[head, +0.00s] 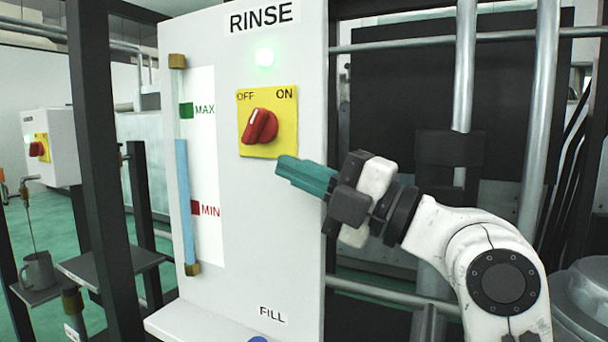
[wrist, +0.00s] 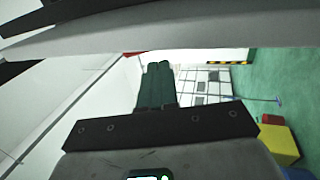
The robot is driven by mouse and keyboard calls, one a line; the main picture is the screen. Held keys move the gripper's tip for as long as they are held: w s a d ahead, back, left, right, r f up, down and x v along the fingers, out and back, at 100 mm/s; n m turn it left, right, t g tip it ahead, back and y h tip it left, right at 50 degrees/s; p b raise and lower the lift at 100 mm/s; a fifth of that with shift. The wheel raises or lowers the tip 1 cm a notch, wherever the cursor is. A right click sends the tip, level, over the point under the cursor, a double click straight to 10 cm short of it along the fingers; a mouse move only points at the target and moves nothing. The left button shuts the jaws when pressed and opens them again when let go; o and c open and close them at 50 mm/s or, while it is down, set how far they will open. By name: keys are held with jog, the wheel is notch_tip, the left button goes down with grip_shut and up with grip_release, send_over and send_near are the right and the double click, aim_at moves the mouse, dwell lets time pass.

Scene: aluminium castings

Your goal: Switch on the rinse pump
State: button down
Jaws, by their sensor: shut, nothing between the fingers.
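The rinse pump switch is a red knob (head: 260,127) on a yellow plate (head: 284,142) marked OFF and ON. A pale mark on the knob sits at its upper left, on the OFF side. The plate is on a white panel (head: 285,215) labelled RINSE. A round green lamp (head: 265,57) glows above the switch. My gripper (head: 280,166) is shut and empty, its teal fingers just below and right of the yellow plate, apart from the knob. The wrist view shows the teal fingers (wrist: 158,85) together; I cannot make out the knob there.
A sight gauge (head: 183,178) left of the switch shows blue liquid above MIN and below MAX. A FILL label and part of a blue thing (head: 258,339) are low on the panel. A dark post (head: 98,150) stands left; metal pipes (head: 464,65) run at the right.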

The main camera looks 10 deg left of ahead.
jog(key=f+v, duration=0.1)
jog(key=v, duration=0.8)
jog(key=shift+a+f+b, duration=0.2)
jog(key=shift+f+b, duration=0.2)
jog(key=shift+b, duration=0.05)
jog(key=shift+f, duration=0.1)
